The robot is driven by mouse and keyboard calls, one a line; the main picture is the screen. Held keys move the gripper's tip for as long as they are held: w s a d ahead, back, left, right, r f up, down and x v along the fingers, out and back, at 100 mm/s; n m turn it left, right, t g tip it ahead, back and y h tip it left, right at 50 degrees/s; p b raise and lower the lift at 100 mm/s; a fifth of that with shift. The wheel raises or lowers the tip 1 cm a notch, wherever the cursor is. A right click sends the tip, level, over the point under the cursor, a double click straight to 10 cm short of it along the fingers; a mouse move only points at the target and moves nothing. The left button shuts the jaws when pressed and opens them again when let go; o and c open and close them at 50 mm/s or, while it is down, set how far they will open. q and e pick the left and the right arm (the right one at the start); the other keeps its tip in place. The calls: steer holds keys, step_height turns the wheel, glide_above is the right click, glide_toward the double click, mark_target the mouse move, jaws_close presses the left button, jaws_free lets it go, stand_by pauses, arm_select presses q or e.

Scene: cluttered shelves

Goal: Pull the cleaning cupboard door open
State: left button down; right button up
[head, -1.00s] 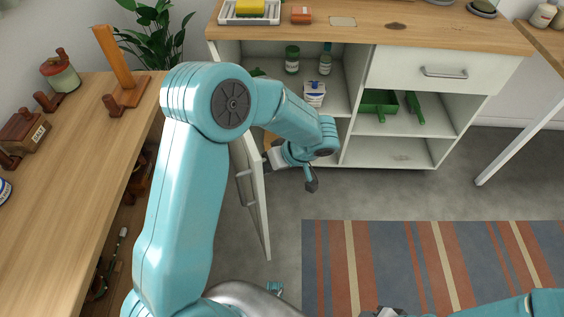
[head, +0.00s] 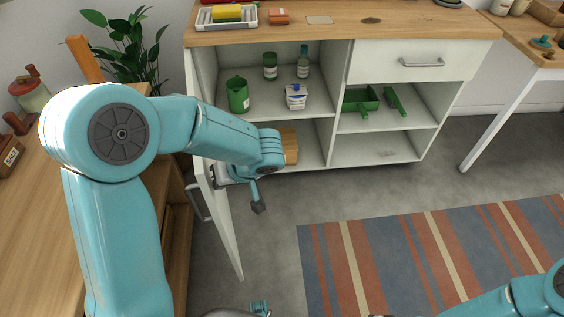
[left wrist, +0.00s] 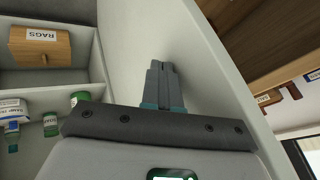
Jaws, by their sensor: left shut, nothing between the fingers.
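The white cupboard door (head: 228,238) stands open on the left of the cabinet, swung out toward me. Its bar handle (head: 196,202) is on the outer, left-hand face.
A wooden counter (head: 35,210) stands close on the door's left. A drawer (head: 415,62) and open shelves are to the right. Floor and a striped rug (head: 430,250) lie in front.

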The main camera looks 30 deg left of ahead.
mark_target(198, 187)
arm_select(q)
steer(key=shift+m+t, duration=0.5)
steer(key=shift+m, duration=0.3)
steer(key=s+a+b, duration=0.1)
steer(key=s+a, duration=0.1)
steer(key=s+a+b, duration=0.1)
steer(key=s+a, duration=0.1)
steer(key=shift+s+a+f, duration=0.1)
steer(key=shift+s+a, duration=0.05)
steer(key=shift+a, duration=0.2)
arm_select(e)
step_height(198, 187, down, 3)
steer(key=shift+w+d+f, duration=0.1)
steer(key=shift+w, duration=0.05)
arm_select(q)
steer(key=shift+b, duration=0.3)
arm_select(e)
steer(key=shift+f, duration=0.1)
